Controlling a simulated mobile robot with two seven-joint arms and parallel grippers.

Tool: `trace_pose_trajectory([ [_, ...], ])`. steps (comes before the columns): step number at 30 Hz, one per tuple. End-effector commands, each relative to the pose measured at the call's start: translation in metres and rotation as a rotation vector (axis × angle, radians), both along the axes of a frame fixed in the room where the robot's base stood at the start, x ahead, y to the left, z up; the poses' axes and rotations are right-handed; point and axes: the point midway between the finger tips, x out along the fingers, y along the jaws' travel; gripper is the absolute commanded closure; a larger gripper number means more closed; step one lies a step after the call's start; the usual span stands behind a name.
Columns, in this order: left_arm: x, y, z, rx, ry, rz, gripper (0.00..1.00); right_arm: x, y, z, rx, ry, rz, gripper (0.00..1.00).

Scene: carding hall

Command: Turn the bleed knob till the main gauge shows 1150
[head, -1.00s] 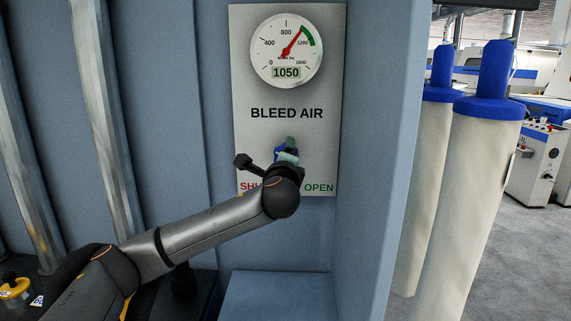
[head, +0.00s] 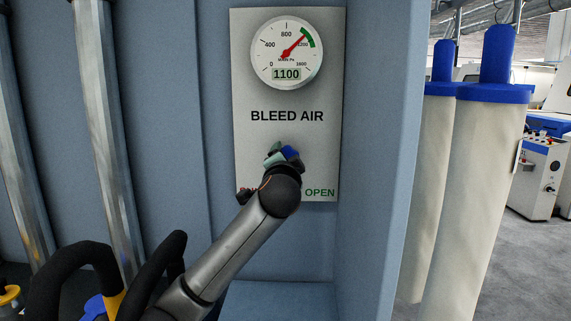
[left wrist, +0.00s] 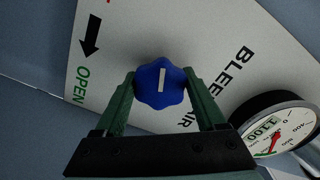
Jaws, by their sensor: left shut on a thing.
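The main gauge (head: 286,53) is at the top of the white BLEED AIR panel (head: 250,150). Its digital readout shows 1100, and the red needle points up and right at the edge of the green band. The gauge also shows in the left wrist view (left wrist: 276,138), with 1100. The blue bleed knob (left wrist: 161,84) has a white line mark and sits between the green fingers of my left gripper (left wrist: 160,88), which is shut on it. In the head view the knob (head: 291,154) is partly hidden by my left wrist. My right gripper is in neither view now.
A blue-grey wall panel (head: 375,150) juts out right of the BLEED AIR panel. Tall cream cylinders with blue tops (head: 480,190) stand beyond it. Metal posts (head: 105,140) rise at the left. A green OPEN label (head: 320,192) is at the panel's lower right.

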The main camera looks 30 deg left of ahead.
Motion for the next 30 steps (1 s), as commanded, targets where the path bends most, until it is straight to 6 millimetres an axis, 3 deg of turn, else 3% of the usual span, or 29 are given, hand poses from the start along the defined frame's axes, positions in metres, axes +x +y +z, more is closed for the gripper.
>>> trace_pose_trajectory([
  [10, 0.0007, -0.0014, -0.0023, -0.140, -0.081, -0.003, 0.83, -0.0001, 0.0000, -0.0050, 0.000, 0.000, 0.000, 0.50],
  [28, 0.0004, -0.0011, -0.0010, -0.168, -0.101, -0.001, 0.83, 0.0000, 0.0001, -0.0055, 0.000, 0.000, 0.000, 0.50],
  [29, 0.0004, -0.0011, -0.0010, -0.168, -0.100, -0.002, 0.24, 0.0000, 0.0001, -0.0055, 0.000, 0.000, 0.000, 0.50],
  [30, 0.0005, -0.0012, -0.0010, -0.167, -0.101, -0.002, 0.20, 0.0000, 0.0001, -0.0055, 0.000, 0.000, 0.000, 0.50],
])
